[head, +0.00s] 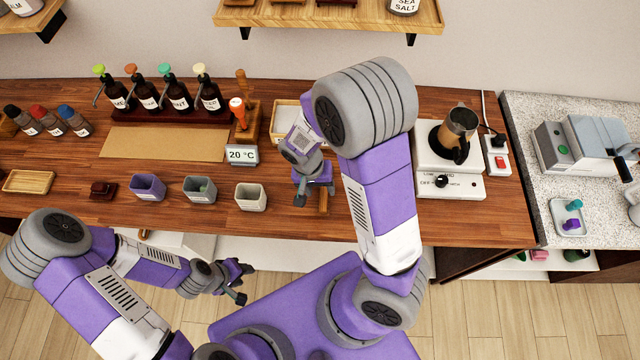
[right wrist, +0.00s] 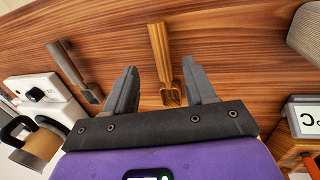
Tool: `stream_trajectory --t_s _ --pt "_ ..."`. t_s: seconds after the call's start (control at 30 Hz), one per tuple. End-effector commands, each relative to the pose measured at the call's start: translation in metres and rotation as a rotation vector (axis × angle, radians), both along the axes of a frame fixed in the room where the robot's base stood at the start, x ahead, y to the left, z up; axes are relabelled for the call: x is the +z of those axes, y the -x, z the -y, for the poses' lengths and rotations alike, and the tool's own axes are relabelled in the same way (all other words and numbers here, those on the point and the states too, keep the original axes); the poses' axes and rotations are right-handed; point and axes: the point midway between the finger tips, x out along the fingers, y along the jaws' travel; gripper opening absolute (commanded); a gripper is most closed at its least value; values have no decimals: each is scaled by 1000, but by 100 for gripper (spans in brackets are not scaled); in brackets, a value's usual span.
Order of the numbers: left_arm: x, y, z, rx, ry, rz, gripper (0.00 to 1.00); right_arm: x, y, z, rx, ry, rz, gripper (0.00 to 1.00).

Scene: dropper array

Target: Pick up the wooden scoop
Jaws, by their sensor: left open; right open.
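The wooden scoop (right wrist: 158,45) lies on the brown wooden counter in the right wrist view. Its light striped handle points to the top of the picture, and its head lies between the fingers as seen there. In the head view a piece of its handle (head: 323,203) shows below my right gripper; the rest is hidden. My right gripper (head: 315,192) is open and empty above the scoop, pointing down; it also shows in the right wrist view (right wrist: 161,80). I cannot tell how far above the scoop it is. My left gripper (head: 238,284) is open and empty in front of the counter.
A darker scoop-like tool (right wrist: 78,70) lies left of the wooden scoop in the right wrist view. A white cup (head: 250,197), a hot plate (head: 450,185) with a pot, and a temperature display (head: 242,155) stand nearby. A shallow tray (head: 286,118) lies behind my right gripper.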

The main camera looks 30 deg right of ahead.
Motion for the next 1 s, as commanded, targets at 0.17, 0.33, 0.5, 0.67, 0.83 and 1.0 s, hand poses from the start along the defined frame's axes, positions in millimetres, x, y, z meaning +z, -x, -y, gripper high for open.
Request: stream_trajectory --t_s 0.17,0.33,0.5,0.67,0.83,1.0 --pt "-3 0 0 0 0 -1 43 -25 3 1 1 1 -6 55" --pt "-6 0 0 0 0 0 43 -49 5 3 -1 1 -4 55" --pt "-6 0 0 0 0 0 43 -56 6 4 1 -1 -1 55" --pt "-6 0 0 0 0 0 43 -56 5 4 1 -1 0 55" --pt "-6 0 0 0 0 0 43 -56 5 4 1 -1 0 30" --pt "-6 0 0 0 0 0 43 -56 5 4 1 -2 1 4"
